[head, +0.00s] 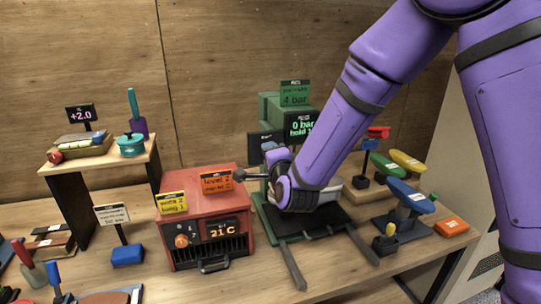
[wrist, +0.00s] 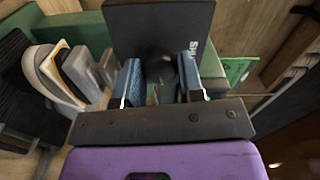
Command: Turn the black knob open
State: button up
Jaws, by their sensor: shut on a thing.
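The black knob (wrist: 160,68) shows in the wrist view as a dark, blurred round shape against a dark panel (wrist: 150,25). My gripper (wrist: 162,82) has one blue finger on each side of it and is shut on it. In the head view my gripper (head: 271,150) is at the front of the green machine (head: 266,108), beside its dark panel. My purple wrist hides the knob there, and its turn angle cannot be told.
A red heater box (head: 207,205) stands close to the left of my wrist, with a black ball-ended lever (head: 240,175) between them. A black mat with rails (head: 290,262) lies below my arm. Coloured tools on stands, including a blue one (head: 410,196), are to the right.

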jog(key=shift+m, duration=0.9)
jog(key=o, duration=0.9)
jog(key=shift+s, duration=0.1)
jog(key=v, duration=1)
jog(key=shift+s+d, duration=0.1)
jog(key=shift+s, duration=0.2)
jog(key=shift+r, duration=0.1)
